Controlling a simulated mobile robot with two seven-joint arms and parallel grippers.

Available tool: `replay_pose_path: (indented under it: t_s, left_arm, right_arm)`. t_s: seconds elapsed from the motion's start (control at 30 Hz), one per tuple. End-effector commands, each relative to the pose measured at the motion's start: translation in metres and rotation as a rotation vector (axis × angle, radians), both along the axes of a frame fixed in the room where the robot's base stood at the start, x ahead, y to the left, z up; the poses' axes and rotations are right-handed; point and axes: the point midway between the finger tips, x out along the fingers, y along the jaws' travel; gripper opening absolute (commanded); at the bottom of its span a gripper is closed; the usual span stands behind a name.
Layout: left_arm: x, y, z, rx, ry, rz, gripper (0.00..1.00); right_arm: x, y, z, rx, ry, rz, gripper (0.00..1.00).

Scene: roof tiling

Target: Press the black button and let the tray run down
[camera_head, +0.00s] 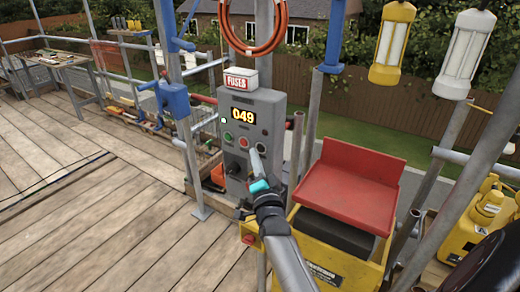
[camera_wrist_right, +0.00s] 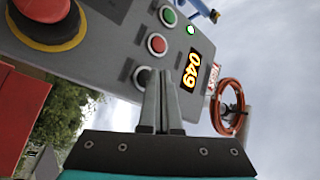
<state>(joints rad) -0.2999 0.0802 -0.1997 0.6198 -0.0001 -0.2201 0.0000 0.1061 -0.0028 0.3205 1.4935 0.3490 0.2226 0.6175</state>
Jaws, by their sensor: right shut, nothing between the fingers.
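The black button (camera_head: 261,147) is at the right end of a row of buttons on the grey control box (camera_head: 236,116). In the wrist view the black button (camera_wrist_right: 142,77) lies just left of the fingertips. My right gripper (camera_head: 254,151) is shut and empty, pointing up at the box face beside the button. In the wrist view its fingertips (camera_wrist_right: 160,75) overlap the panel near the button; I cannot tell whether they touch it. The red tray (camera_head: 350,195) sits tilted on a yellow machine to the right. My left gripper is out of view.
A green button (camera_head: 228,137) and a red button (camera_head: 244,142) sit left of the black one. The lit display (camera_head: 243,116) reads 049. A large red knob (camera_wrist_right: 42,22) shows in the wrist view. Scaffold poles stand around; the wooden deck (camera_head: 90,210) at left is mostly clear.

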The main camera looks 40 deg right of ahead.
Motion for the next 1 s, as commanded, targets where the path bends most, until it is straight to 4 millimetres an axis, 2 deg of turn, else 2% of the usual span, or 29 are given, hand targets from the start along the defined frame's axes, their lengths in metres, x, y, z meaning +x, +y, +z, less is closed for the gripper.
replay_pose_path:
  t_s: [1.0]
  left_arm:
    - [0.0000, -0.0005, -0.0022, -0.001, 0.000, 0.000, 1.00]
  right_arm:
    - [0.0034, -0.0080, 0.0000, 0.001, 0.000, 0.000, 0.00]
